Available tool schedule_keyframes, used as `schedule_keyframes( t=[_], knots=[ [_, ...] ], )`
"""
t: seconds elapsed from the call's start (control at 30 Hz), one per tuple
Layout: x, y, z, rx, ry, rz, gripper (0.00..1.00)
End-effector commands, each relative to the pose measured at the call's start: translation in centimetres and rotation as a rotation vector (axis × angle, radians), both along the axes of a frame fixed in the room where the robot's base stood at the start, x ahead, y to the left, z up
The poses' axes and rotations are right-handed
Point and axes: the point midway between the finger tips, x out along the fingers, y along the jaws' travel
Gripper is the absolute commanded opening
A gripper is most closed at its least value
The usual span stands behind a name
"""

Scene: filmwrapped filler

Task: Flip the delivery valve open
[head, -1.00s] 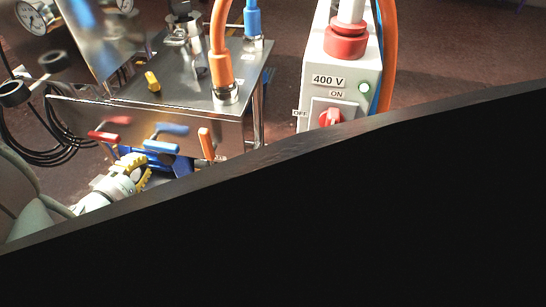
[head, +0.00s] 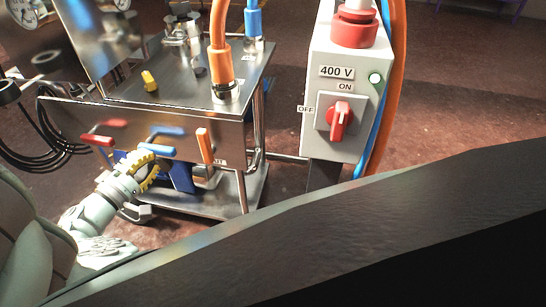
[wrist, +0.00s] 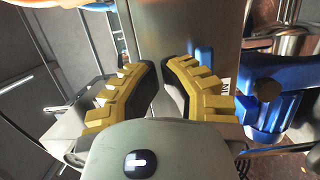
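A steel filler cabinet carries a red lever (head: 97,141), a blue lever (head: 156,149) and an upright orange lever (head: 204,146) on its front. A label beside the orange lever is partly readable; I cannot tell from it which lever is the delivery valve. My gripper (head: 146,166), with yellow toothed fingers, is just below the blue lever and left of the orange one. In the wrist view my gripper (wrist: 162,70) has its fingertips a little apart with nothing held between them, facing the steel panel. Contact with the blue lever cannot be told.
A grey 400 V box (head: 345,90) with a red switch stands right of the cabinet (head: 180,98). Orange and blue hoses rise from the cabinet top. A blue pump or motor (wrist: 275,100) is at right in the wrist view. A dark surface fills the lower right of the head view.

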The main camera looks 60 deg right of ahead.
Motion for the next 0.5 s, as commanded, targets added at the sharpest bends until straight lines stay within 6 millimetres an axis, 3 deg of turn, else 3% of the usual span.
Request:
schedule_keyframes(
  t=[0.2,0.5],
  knots=[
    [0.4,-4.4,-0.1,-0.003,0.002,-0.012,0.00],
    [0.9,-7.8,-0.1,-0.002,0.000,-0.012,0.00]
  ],
)
